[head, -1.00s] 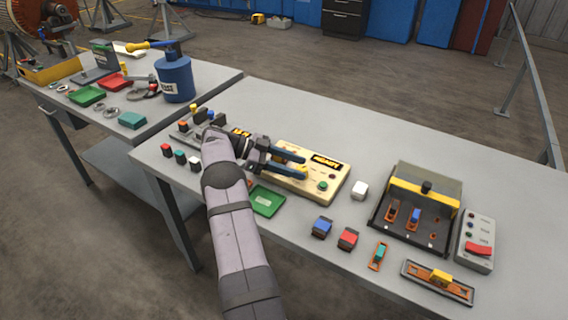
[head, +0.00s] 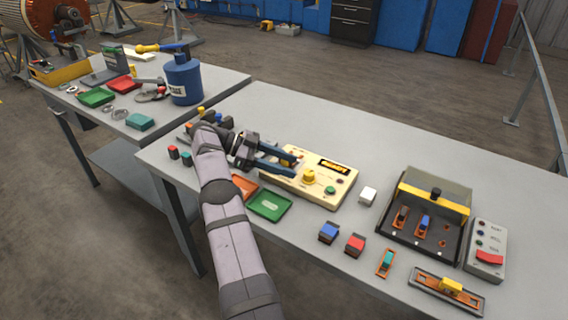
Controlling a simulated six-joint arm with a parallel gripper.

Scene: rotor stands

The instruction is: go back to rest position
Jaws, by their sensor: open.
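My gripper (head: 290,165) is open, with its two dark blue fingers apart and pointing right. Nothing shows between the fingers. My arm comes up from the bottom of the head view and hides part of the bench at the left.
A green tray (head: 269,206) and an orange tray (head: 245,186) lie near my forearm. Blue (head: 329,232) and red (head: 355,244) blocks, a white block (head: 368,196) and a covered fixture (head: 430,210) stand to the right. The bench's back is clear.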

